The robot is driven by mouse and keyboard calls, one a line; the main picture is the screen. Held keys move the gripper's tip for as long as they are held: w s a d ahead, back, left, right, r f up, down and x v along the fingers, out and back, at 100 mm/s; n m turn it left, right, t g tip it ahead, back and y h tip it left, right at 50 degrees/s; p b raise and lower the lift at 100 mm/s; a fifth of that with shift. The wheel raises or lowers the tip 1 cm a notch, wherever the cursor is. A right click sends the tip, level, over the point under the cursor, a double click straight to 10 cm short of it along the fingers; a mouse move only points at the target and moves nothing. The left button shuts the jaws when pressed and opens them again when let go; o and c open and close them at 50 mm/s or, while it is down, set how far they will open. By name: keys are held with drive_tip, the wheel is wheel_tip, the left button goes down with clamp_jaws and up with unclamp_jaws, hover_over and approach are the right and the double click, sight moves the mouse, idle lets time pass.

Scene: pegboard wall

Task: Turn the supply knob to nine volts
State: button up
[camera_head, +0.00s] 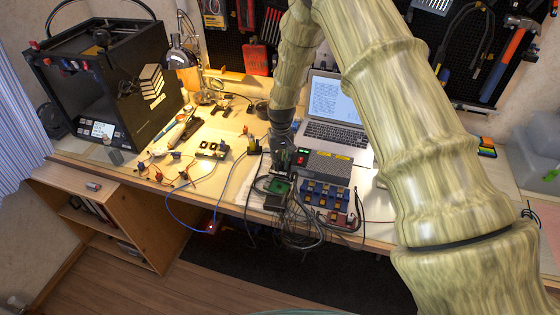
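A grey box that looks like the power supply (327,165) stands near the front edge of the workbench, with a small red lit part (301,159) at its left end. I cannot make out the supply knob; it is too small or hidden by my gripper. My gripper (279,172) is dark and points down just left of the grey box, close to its left end. I cannot tell whether it touches the box or a knob. Its fingers are too small and dark to show whether they are open or shut.
Tangled cables (300,225) hang over the front edge, beside a green board (277,186) and blue terminal blocks (325,194). A laptop (335,110) stands behind. A black 3D printer (110,85), a lamp (180,55) and loose wires lie left. Tools hang on the pegboard (460,45).

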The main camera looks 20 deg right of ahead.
drive_tip(key=shift+o, duration=0.9)
